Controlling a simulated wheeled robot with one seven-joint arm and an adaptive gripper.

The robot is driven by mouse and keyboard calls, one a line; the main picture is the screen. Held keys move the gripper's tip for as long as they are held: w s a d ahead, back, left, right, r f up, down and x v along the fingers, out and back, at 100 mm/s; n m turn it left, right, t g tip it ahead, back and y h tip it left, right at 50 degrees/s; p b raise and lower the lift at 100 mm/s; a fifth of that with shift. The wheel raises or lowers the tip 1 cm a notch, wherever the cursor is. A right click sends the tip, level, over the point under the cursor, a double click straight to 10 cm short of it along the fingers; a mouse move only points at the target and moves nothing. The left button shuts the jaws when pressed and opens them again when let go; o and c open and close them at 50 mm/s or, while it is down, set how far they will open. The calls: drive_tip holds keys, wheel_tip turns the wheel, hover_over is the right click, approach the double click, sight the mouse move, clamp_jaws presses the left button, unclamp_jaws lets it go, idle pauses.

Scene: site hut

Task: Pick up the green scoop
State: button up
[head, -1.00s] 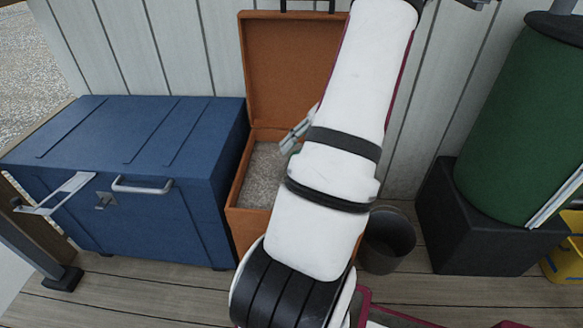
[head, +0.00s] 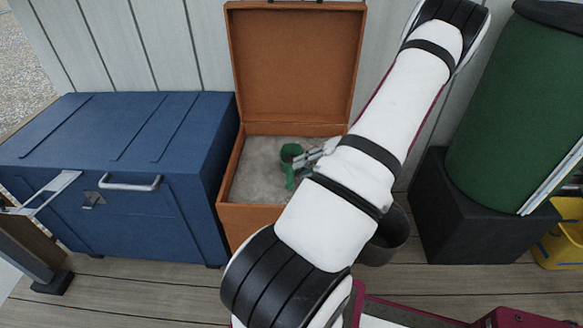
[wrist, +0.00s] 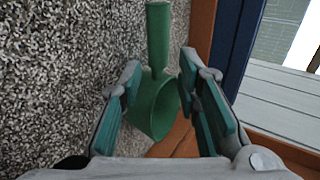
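The green scoop (head: 290,153) is in the open orange box, at the grit in it. In the wrist view the scoop (wrist: 154,100) shows its round, hollow bowl near me and its straight handle pointing away, close to the box wall. My gripper (head: 308,160) is just right of the scoop in the head view. In the wrist view my gripper (wrist: 163,88) is open, with one teal-padded finger on each side of the scoop. A gap shows beside the left finger; the right finger is very close, and I cannot tell whether it touches.
The orange box (head: 226,190) has its lid raised against the wall and holds grey grit (head: 256,175). A blue chest (head: 150,130) stands close on its left. A dark bucket (head: 388,238) and a green barrel (head: 510,115) on a black block (head: 475,215) stand right.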

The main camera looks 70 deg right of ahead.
sight(291, 171)
drive_tip(key=shift+b+x, duration=1.25)
drive_tip(key=shift+x, duration=1.6)
drive_tip(key=shift+d, duration=0.15)
clamp_jaws()
